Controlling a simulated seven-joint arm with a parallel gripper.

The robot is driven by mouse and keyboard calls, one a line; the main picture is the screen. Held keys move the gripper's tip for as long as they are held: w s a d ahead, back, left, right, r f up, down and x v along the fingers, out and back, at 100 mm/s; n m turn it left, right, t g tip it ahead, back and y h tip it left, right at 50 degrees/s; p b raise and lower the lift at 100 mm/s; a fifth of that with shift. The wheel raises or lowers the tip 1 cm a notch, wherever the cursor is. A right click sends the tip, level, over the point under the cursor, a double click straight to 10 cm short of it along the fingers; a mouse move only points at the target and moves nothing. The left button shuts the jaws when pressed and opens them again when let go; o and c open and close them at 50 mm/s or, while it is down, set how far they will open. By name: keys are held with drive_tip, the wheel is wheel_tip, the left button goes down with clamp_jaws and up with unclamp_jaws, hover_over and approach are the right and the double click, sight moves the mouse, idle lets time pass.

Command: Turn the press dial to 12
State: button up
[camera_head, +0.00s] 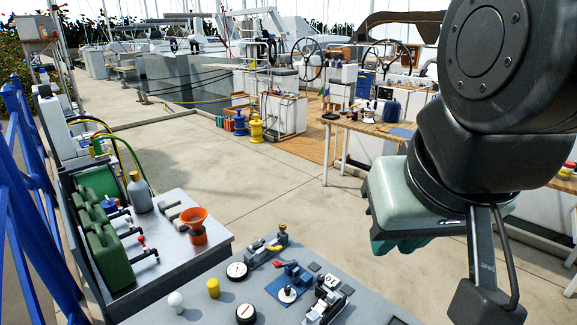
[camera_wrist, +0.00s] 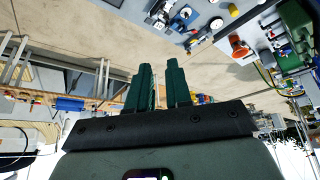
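A small grey machine with a face marked "10" (camera_head: 327,293) stands at the right of the grey bench top in the head view. It may be the press with its dial, but it is too small to be sure. Two round white-faced gauges, one farther back (camera_head: 237,270) and one nearer (camera_head: 246,314), lie to its left. My gripper (camera_head: 392,246) hangs above and to the right of the bench, well apart from it. In the wrist view its two green fingers (camera_wrist: 159,72) stand apart with nothing between them. The bench devices show small at the top of that view.
A blue-based lever device (camera_head: 289,291), a yellow-handled fitting (camera_head: 268,246), a yellow cylinder (camera_head: 213,288) and a white knob (camera_head: 176,300) crowd the bench. A side bench holds green canisters (camera_head: 105,245) and an orange funnel (camera_head: 194,218). The concrete floor (camera_head: 260,185) behind is clear.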

drive_tip(key=o, duration=0.4)
drive_tip(key=shift+g+h, duration=0.3)
drive_tip(key=shift+g, duration=0.5)
drive_tip(key=w, duration=0.3)
drive_tip(key=w+a+f, duration=0.1)
drive_tip(key=w, duration=0.3)
drive_tip(key=w+f, duration=0.1)
drive_tip(key=w, duration=0.2)
drive_tip(key=shift+w+a, duration=0.15)
drive_tip(key=shift+a, duration=0.1)
drive_tip(key=g, duration=0.4)
hover_over(287, 287)
wheel_tip(287, 287, down, 29)
wheel_tip(287, 287, down, 11)
drive_tip(key=shift+r, duration=0.1)
clamp_jaws()
